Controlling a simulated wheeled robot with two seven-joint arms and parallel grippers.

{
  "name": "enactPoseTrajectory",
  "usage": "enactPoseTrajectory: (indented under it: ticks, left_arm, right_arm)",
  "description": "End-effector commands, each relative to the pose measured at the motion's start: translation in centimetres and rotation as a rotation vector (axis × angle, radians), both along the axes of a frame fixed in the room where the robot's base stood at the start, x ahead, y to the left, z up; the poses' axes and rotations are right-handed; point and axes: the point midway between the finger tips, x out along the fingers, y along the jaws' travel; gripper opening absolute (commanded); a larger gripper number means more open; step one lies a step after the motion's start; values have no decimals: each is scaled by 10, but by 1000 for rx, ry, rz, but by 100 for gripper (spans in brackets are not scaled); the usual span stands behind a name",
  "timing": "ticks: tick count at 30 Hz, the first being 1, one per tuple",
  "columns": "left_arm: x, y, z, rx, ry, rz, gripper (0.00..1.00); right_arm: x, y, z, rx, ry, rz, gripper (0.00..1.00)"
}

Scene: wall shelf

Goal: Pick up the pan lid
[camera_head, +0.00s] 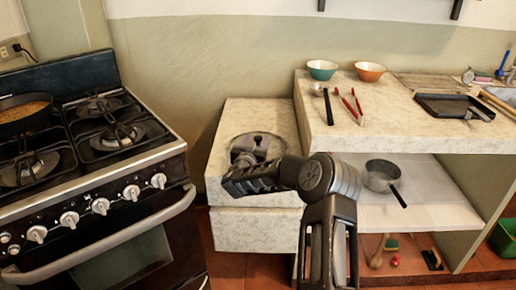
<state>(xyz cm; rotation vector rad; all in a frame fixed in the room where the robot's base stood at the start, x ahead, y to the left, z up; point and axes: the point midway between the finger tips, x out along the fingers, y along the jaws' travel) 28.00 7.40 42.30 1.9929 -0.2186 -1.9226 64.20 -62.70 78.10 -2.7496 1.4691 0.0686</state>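The pan lid (269,141) looks like a dark-rimmed round disc with a dark knob. It lies flat on the low stone counter, left of the taller counter. My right arm reaches up from the bottom, and my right gripper (243,163) is over the near left part of the lid, close to the knob. The gripper and wrist hide the lid's near side. I cannot tell whether the fingers touch the knob or how far apart they are. My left gripper is not in view.
The stove (100,150) with a filled pan (24,114) stands left. The taller counter (405,120) holds two bowls, red tongs (350,106), a ladle and a black tray (452,105). A saucepan (381,177) sits on the shelf below. The low counter's front left is clear.

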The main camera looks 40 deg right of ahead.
Motion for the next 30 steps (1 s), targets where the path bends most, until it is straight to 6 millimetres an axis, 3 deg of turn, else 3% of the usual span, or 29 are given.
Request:
enactPoseTrajectory:
  ticks: [18, 30]
  left_arm:
    - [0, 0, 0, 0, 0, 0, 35]
    - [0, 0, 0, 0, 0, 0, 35]
  right_arm:
    - [0, 0, 0, 0, 0, 0, 0]
    - [0, 0, 0, 0, 0, 0, 0]
